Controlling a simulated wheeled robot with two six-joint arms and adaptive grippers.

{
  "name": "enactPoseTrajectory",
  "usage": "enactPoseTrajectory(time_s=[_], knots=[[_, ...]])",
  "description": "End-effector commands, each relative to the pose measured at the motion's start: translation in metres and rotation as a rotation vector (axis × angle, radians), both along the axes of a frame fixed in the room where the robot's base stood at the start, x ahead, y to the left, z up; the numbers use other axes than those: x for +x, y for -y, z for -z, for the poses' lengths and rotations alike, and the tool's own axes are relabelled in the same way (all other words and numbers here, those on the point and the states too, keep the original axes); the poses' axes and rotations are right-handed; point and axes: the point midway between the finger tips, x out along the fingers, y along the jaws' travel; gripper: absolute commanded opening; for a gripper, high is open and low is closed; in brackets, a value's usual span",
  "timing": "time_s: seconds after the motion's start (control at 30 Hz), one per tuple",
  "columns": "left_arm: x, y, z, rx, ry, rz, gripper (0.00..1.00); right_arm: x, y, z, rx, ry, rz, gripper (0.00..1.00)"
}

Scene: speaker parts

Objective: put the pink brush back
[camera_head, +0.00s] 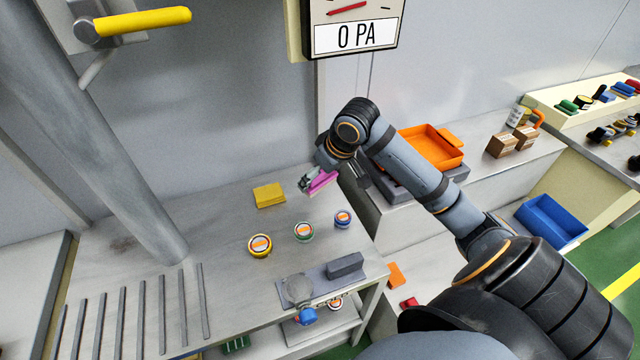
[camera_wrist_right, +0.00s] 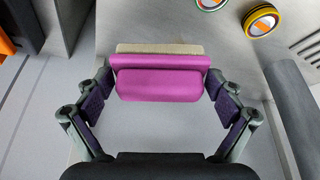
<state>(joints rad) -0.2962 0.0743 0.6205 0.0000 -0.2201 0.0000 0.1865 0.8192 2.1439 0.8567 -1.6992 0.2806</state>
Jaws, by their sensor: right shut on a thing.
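The pink brush (camera_head: 322,183) is in my right gripper (camera_head: 314,180), above the right back part of the grey metal table (camera_head: 215,220). In the right wrist view the brush (camera_wrist_right: 158,85) lies crosswise between the two fingers of the right gripper (camera_wrist_right: 160,80), with a beige strip along its far edge. The right gripper is shut on it. Whether the brush touches the table is hard to tell. My left gripper is not in view.
A yellow block (camera_head: 269,195) lies left of the brush. Yellow (camera_head: 260,245), green (camera_head: 303,232) and blue (camera_head: 342,219) round tins stand in front. An orange tray (camera_head: 436,146) sits at the right, with a blue bin (camera_head: 551,221) beyond.

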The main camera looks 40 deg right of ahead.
Motion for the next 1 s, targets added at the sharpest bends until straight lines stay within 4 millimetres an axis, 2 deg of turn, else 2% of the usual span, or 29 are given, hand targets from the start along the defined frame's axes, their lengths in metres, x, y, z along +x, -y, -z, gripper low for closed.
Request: enactPoseTrajectory(time_s=[0.1,0.2,0.43,0.57,0.77,0.8,0.9,1.0], knots=[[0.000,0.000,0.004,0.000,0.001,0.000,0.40,-0.014,0.007,-0.002,-0.011,-0.031,-0.005,0.64],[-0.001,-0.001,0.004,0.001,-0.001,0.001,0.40,-0.020,0.007,-0.003,-0.008,-0.043,-0.007,0.64],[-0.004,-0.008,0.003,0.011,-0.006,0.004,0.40,-0.016,0.009,-0.002,0.000,-0.045,-0.004,0.64],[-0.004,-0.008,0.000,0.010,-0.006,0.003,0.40,0.004,0.013,0.007,0.010,-0.046,-0.005,0.64],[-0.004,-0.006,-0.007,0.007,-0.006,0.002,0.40,0.059,0.036,0.032,0.007,-0.046,-0.004,0.64],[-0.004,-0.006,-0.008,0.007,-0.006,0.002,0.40,0.069,0.039,0.039,0.006,-0.049,-0.007,0.64],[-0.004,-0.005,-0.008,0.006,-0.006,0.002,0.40,0.084,0.046,0.064,0.002,-0.050,-0.006,0.64],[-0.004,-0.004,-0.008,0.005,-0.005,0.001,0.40,0.096,0.051,0.080,0.000,-0.049,-0.008,0.64]])
